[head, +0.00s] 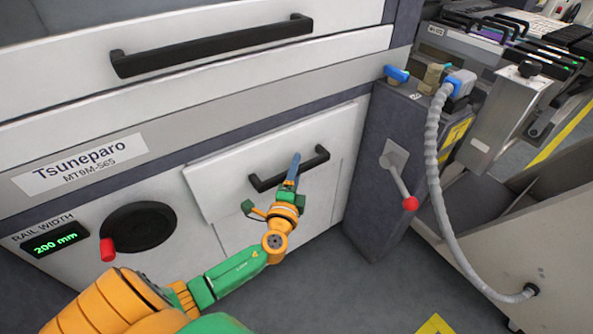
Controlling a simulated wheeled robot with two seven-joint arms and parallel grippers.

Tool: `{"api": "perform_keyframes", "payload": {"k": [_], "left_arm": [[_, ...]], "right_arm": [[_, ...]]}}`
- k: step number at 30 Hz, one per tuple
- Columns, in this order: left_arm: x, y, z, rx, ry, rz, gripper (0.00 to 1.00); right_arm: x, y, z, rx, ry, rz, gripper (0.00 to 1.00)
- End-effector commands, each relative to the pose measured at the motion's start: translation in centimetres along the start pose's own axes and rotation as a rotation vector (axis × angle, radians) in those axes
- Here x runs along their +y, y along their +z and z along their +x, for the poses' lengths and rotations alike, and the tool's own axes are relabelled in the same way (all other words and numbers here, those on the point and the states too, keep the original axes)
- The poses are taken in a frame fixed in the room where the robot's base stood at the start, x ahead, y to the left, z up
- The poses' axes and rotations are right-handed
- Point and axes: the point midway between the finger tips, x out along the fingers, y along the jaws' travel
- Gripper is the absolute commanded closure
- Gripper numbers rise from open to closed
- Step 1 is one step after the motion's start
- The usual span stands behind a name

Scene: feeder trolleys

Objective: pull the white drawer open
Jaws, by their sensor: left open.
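The white drawer (235,176) is low in the cabinet, right of the name label, with a black bar handle (315,160) across its front. Its front looks nearly flush with the cabinet; I cannot tell whether there is a small gap. My left gripper (293,170), on the green and orange arm, is at the handle. Its blue-grey finger overlaps the middle of the bar in the picture. The gripper is open; I cannot tell whether its fingers straddle or touch the bar. My right gripper is out of view.
A wider white drawer with a long black handle (210,45) is above. A grey post (375,175) with a red-tipped lever (409,203) and a ribbed hose (435,190) stands at right. The floor in front is clear.

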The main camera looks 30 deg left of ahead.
Motion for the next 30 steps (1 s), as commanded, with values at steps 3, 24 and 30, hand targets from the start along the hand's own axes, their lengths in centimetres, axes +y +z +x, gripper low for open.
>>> {"api": "perform_keyframes", "payload": {"k": [3, 24, 30], "left_arm": [[0.01, -0.01, -0.03, 0.0, 0.0, 0.0, 0.38], [0.0, -0.02, -0.05, 0.001, 0.0, 0.0, 1.0], [-0.01, -0.02, -0.05, 0.001, 0.0, 0.0, 1.0]], "right_arm": [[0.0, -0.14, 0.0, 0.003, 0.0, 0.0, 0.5], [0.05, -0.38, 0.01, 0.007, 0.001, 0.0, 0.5], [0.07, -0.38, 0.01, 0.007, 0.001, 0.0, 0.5]]}}
